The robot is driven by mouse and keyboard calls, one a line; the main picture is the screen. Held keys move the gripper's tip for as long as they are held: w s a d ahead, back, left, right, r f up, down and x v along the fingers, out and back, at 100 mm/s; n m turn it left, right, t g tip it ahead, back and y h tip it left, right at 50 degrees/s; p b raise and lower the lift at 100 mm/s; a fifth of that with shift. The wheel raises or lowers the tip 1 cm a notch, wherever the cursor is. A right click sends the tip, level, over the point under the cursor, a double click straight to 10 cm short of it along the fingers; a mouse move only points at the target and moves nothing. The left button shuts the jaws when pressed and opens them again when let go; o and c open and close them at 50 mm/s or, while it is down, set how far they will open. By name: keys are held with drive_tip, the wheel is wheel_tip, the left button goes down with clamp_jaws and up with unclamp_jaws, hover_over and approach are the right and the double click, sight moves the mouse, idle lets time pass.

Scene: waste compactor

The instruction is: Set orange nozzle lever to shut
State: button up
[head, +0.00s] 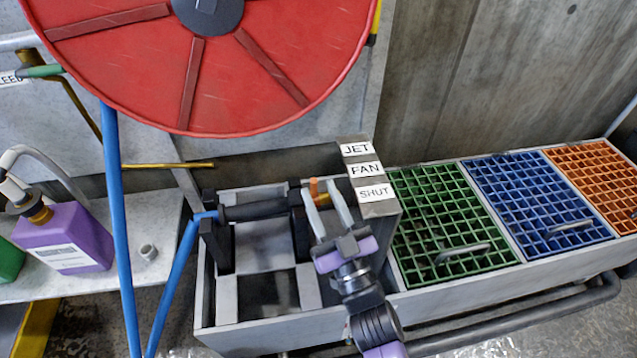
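The orange nozzle lever (314,187) shows as a short upright piece at the right end of the black nozzle (255,210). The nozzle lies in a grey holder at the left end of the long trough. A label block right of the lever carries the signs JET (356,149), FAN (367,169) and SHUT (374,193), from back to front. My gripper (322,188) is open, its fingertips near the lever. The left finger overlaps the lever's lower part; I cannot tell whether they touch. The lever's exact setting is unclear from this angle.
A large red hose reel (120,60) hangs above and behind the holder. A blue hose (172,285) runs to the nozzle's left end. Green (418,200), blue (520,185) and orange (590,165) grates lie to the right. A purple bottle (75,235) stands on the left shelf.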

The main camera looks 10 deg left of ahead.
sight(315, 186)
drive_tip(key=shift+b+x, duration=0.3)
drive_tip(key=shift+x, duration=1.5)
drive_tip(key=shift+a, duration=0.1)
clamp_jaws()
